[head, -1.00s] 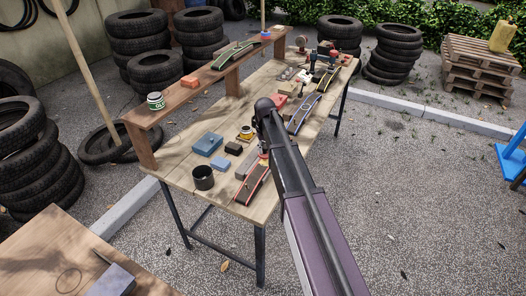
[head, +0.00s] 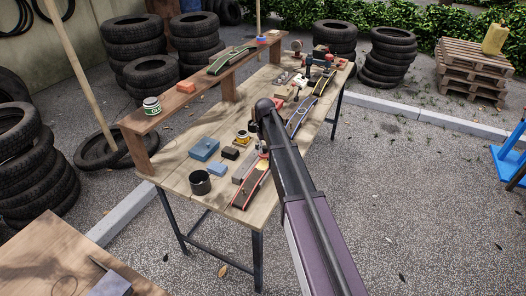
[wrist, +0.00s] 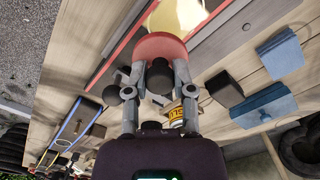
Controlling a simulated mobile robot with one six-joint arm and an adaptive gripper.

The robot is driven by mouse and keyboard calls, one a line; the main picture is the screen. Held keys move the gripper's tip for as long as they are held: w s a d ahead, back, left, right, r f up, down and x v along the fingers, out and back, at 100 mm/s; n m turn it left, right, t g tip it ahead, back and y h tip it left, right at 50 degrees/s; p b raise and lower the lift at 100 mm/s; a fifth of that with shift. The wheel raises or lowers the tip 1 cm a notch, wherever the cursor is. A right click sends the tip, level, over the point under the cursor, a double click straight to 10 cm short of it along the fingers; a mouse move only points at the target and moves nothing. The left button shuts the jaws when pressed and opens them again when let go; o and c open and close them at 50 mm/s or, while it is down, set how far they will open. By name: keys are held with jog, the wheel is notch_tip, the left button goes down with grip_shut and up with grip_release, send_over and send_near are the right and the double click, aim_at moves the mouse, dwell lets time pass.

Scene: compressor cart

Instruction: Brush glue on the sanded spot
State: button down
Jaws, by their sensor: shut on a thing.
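A dark strip with red edges (head: 249,188) lies on the workbench, with a pale yellow patch (head: 262,165) near its far end. The patch shows large in the wrist view (wrist: 178,14). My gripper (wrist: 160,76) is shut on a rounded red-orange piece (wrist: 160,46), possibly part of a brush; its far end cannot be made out. The piece overlaps the patch's near edge in the wrist view; contact cannot be told. In the head view my arm largely hides the gripper. A white and green tin (head: 151,106) stands on the raised shelf.
Other strips (head: 301,116) and tools lie farther along the workbench (head: 177,180). Tyre stacks stand behind.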

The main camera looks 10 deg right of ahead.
jog(key=shift+w+d, duration=0.25)
jog(key=shift+w, duration=0.05)
jog(key=shift+s+d, duration=0.1)
jog(key=shift+s+d, duration=0.25)
jog(key=shift+d, duration=0.15)
jog(key=shift+s+a, duration=0.1)
dwell(0.3)
jog(key=shift+s+a, duration=0.55)
jog(key=shift+s, duration=0.2)
jog(key=shift+s+a, duration=0.55)
jog(key=shift+s, duration=0.2)
jog(key=shift+s+a, duration=0.55)
jog(key=shift+s, duration=0.2)
jog(key=shift+s+a, duration=0.55)
jog(key=shift+s, duration=0.2)
